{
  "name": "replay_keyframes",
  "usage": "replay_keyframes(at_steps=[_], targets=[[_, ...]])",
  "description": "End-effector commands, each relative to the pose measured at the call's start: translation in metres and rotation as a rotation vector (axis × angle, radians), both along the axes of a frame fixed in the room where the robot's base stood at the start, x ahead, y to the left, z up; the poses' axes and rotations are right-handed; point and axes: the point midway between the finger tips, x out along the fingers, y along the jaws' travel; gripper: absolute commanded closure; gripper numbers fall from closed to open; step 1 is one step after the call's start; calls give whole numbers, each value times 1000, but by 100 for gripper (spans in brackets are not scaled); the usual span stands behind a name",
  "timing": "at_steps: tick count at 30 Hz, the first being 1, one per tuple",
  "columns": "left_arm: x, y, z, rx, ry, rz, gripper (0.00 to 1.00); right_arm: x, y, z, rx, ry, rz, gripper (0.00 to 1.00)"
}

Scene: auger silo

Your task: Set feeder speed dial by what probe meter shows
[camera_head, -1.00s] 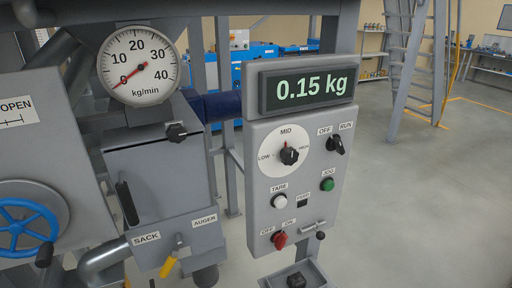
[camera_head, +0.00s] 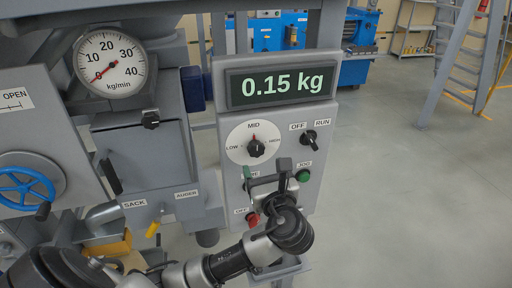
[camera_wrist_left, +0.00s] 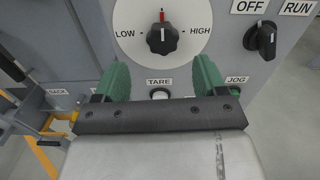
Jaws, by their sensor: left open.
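The speed dial is a black knob (camera_head: 257,148) on a white disc marked LOW, MID and HIGH; its pointer is up at MID. It also shows in the left wrist view (camera_wrist_left: 162,40). My left gripper (camera_head: 265,170) is open and empty, with green fingers just below the dial; in the left wrist view the fingers (camera_wrist_left: 160,75) stand apart, either side of the TARE button, below the knob. A round kg/min gauge (camera_head: 109,62) has its red needle near 0. A display (camera_head: 281,86) reads 0.15 kg. I cannot tell which is the probe meter. My right gripper is out of view.
The OFF/RUN switch (camera_head: 309,139) is right of the dial. The green JOG button (camera_head: 303,176) is close to my gripper. A blue handwheel (camera_head: 25,188) is at left. Open floor lies to the right.

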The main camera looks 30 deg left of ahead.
Motion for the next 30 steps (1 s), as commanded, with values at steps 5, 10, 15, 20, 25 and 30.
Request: replay_keyframes(at_steps=[5,10,15,20,25,30], targets=[[23,27,4,3,2,2,28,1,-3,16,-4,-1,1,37],[39,46,2,0,2,1,28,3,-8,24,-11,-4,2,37],[46,54,0,-2,1,0,28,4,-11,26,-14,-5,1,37],[47,55,0,-3,0,0,28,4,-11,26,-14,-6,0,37],[47,55,0,-3,0,-1,36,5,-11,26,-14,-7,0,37],[47,55,0,-4,0,-1,62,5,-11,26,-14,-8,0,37]])
